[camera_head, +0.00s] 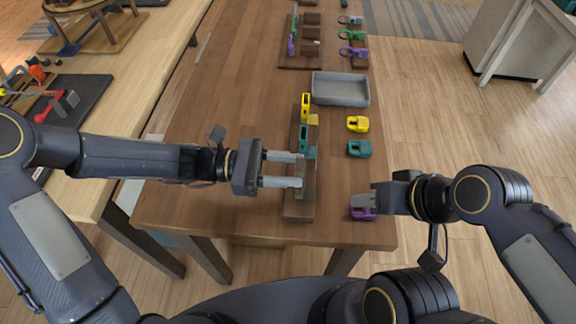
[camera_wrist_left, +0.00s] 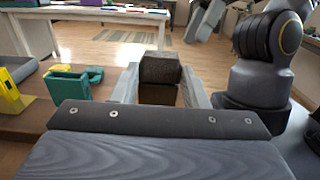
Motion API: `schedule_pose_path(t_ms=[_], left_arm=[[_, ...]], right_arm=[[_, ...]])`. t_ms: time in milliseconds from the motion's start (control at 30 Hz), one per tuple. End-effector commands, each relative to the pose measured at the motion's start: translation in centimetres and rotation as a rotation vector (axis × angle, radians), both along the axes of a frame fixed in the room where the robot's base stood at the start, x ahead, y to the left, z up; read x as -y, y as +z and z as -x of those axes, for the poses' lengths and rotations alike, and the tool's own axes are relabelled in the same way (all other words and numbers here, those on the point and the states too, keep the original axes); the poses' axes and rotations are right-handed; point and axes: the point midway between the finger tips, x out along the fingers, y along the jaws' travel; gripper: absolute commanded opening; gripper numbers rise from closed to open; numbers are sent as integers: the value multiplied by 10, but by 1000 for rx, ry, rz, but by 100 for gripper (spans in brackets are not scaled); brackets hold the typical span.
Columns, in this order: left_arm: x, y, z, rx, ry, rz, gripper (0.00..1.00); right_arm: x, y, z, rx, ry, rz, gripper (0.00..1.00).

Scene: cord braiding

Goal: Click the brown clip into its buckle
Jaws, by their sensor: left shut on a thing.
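My left gripper (camera_head: 301,170) reaches in from the left over the wooden board (camera_head: 300,213). It is shut on a brown piece (camera_head: 308,178), which looks like the brown clip. In the left wrist view this dark brown block (camera_wrist_left: 160,70) sits between the two fingers. I cannot tell whether it is seated in anything. My right gripper (camera_head: 355,200) is at the table's right edge, over a purple piece (camera_head: 362,214) that it partly covers. Its finger opening is not clear. No separate brown buckle can be made out.
A yellow part (camera_head: 305,107) and a teal part (camera_head: 303,138) stand on the board. Loose yellow (camera_head: 358,124) and teal (camera_head: 360,148) pieces lie to its right. A grey tray (camera_head: 340,103) stands behind them. The table left of the board is clear.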

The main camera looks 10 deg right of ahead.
Motion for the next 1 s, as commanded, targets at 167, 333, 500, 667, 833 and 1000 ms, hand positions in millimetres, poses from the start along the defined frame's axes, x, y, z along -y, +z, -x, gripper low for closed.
schedule_pose_path(t_ms=[167, 333, 500, 667, 833, 1000], left_arm=[[0, 0, 0, 0, 1, 0, 15], [0, 0, 0, 0, 0, 1, 61], [0, 0, 0, 0, 0, 0, 66], [0, 0, 0, 0, 0, 0, 79], [0, 0, 0, 0, 0, 0, 80], [-2, 0, -1, 0, 1, 0, 80]], right_arm=[[0, 0, 0, 0, 0, 0, 36], [0, 0, 0, 0, 0, 0, 36], [0, 0, 0, 0, 0, 0, 36], [0, 0, 0, 0, 0, 0, 36], [0, 0, 0, 0, 0, 0, 36], [0, 1, 0, 0, 0, 0, 36]])
